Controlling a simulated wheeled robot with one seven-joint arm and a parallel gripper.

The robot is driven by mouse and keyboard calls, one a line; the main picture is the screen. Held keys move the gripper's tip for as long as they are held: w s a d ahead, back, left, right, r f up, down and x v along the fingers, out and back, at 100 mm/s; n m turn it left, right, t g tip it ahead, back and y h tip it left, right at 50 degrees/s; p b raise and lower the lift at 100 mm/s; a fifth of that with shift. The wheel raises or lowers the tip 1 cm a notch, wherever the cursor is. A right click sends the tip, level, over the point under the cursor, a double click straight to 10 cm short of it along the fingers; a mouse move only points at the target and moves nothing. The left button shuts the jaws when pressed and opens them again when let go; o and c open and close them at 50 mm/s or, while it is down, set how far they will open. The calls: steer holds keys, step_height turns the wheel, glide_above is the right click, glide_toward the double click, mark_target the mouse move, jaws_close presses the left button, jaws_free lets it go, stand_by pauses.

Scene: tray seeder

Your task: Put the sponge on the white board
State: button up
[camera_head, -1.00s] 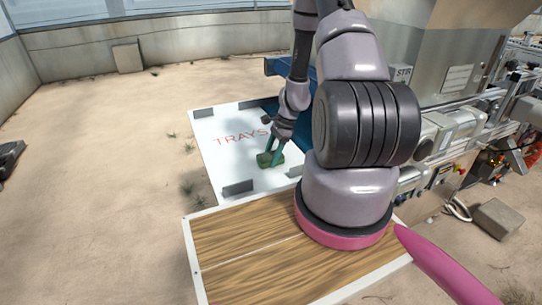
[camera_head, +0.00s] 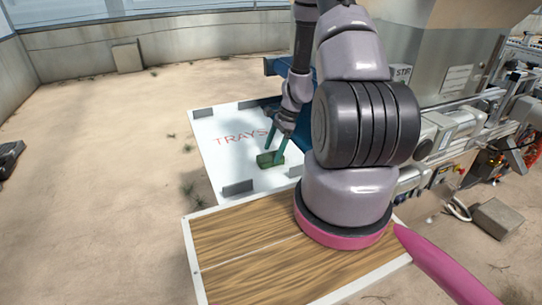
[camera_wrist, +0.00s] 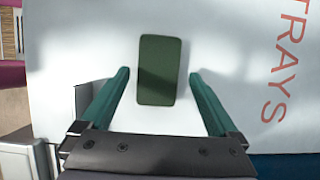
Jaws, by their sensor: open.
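The sponge (camera_head: 270,159) is a dark green block lying on the white board (camera_head: 223,157), which bears the red word TRAYS. In the wrist view the sponge (camera_wrist: 160,70) lies flat on the white board (camera_wrist: 225,35), beyond my gripper and between the lines of its two fingers. My gripper (camera_head: 275,145) has teal fingers and is open, just above and beside the sponge in the head view. In the wrist view the open fingers of my gripper (camera_wrist: 159,75) show clear gaps on both sides of the sponge and do not touch it.
Grey raised blocks stand at the board's edges, one at the near edge (camera_head: 238,187). A wooden deck (camera_head: 240,250) with a white rim is in front. A grey machine (camera_head: 455,60) stands at the right. The board's left part is clear.

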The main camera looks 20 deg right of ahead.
steer(key=v, duration=0.9)
step_height(320, 180, up, 12)
steer(key=n+t, duration=0.1)
steer(key=n, duration=0.2)
glide_above(273, 153)
steer(key=s+a+r+n+t+h, duration=0.1)
steer(key=s+a+r+n, duration=0.1)
steer(key=r, duration=0.4)
steer(key=s+a+r+n+t, duration=0.1)
steer(key=s+a+r+n, duration=0.1)
steer(key=r, duration=0.3)
steer(key=s+a+r+n+t, duration=0.2)
steer(key=s+r+n, duration=0.1)
steer(key=s+r, duration=0.4)
steer(key=s+a+r+n+t+h, duration=0.1)
steer(key=s+a+r+n+t, duration=0.1)
steer(key=s+r, duration=0.6)
steer(key=shift+a+r+n, duration=0.2)
steer(key=shift+a+n, duration=0.6)
steer(key=shift+n, duration=0.2)
